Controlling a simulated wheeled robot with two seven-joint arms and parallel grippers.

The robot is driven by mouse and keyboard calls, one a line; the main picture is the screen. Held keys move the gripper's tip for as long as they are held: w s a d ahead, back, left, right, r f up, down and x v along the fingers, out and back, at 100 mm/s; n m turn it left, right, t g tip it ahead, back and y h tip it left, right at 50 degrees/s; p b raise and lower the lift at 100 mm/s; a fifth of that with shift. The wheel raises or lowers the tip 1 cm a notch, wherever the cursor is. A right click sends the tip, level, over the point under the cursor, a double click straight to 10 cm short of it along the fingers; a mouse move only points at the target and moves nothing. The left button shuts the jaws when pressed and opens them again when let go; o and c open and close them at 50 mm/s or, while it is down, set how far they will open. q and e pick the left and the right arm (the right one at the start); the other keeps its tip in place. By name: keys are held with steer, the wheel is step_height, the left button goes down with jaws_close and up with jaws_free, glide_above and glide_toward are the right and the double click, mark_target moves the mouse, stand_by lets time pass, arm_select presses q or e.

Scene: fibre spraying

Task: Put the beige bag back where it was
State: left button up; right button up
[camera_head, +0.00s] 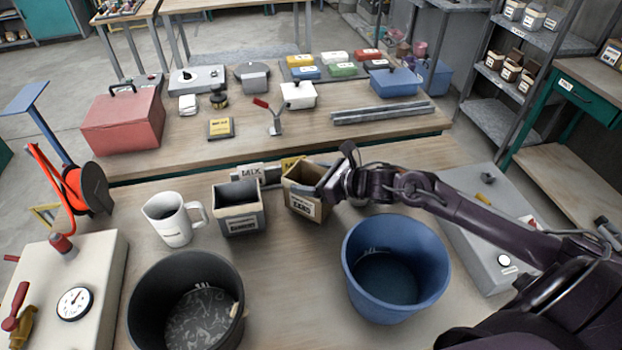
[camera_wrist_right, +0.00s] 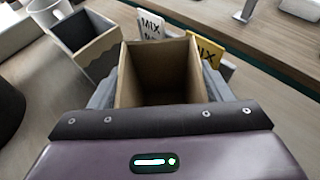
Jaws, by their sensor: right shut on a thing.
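The beige bag (camera_head: 302,205) is an open-topped, box-shaped bag with a white label on its front. It is at the middle of the near table, right of a grey-and-beige bag (camera_head: 239,208). My right gripper (camera_head: 326,184) reaches in from the right and is shut on it. In the right wrist view the beige bag (camera_wrist_right: 160,72) is between the two grey fingers, its open top facing the camera; its inside looks empty. I cannot tell whether its base touches the table. My left gripper is not in view.
A white jug (camera_head: 170,222), a black bucket (camera_head: 185,300) and a blue bucket (camera_head: 395,268) stand on the near table. "MIX" cards (camera_wrist_right: 150,24) are close behind the bag. A gauge box (camera_head: 75,290) is at left. Clear tabletop lies between the buckets.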

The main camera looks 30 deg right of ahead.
steer(key=shift+f, duration=0.75)
steer(key=shift+f, duration=0.2)
steer(key=o, duration=1.7)
steer(key=shift+o, duration=0.2)
steer(key=shift+r, duration=0.1)
